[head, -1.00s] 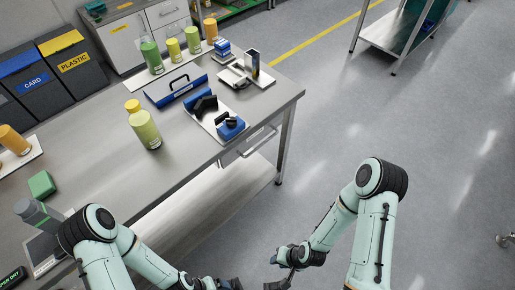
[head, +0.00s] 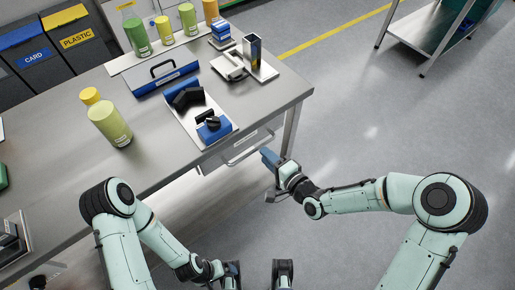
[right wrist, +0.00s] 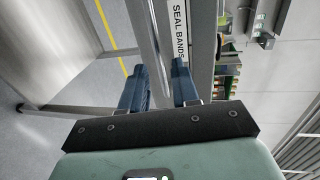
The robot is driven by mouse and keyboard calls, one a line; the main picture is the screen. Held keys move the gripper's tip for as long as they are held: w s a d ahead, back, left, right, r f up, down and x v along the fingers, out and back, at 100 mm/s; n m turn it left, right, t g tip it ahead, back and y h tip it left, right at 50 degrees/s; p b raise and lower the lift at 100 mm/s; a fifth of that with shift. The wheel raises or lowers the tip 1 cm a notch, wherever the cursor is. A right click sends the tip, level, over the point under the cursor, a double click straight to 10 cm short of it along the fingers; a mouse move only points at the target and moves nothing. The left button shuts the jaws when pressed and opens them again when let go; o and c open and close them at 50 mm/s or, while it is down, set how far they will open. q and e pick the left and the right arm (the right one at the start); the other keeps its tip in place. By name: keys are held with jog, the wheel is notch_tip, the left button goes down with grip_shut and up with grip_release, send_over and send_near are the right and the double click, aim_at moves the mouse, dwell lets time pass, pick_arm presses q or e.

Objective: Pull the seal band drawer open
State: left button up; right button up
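The seal band drawer (head: 233,151) is set under the table's right end, with a long bar handle on its front (head: 249,149). It looks shut. In the right wrist view its label (right wrist: 180,32) reads SEAL BANDS, beside the pale handle bar (right wrist: 155,45). My right gripper (head: 269,163) is just in front of the handle. In the right wrist view its two blue fingers (right wrist: 160,88) are apart, with the bar's end seen between them. Whether they touch it, I cannot tell. My left gripper (head: 232,274) is low at the bottom edge, partly cut off, away from the drawer.
On the table (head: 62,150) stand a yellow-capped green bottle (head: 110,124), a blue toolbox (head: 165,77), a tray with black and blue parts (head: 186,120) and several bottles at the back. A table leg (head: 290,128) is near my right gripper.

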aim_at(258, 147)
jog(key=x, duration=0.5)
jog(key=shift+w+a+f, duration=0.1)
jog(key=shift+w+a, duration=0.05)
jog(key=shift+w, duration=0.15)
grip_shut()
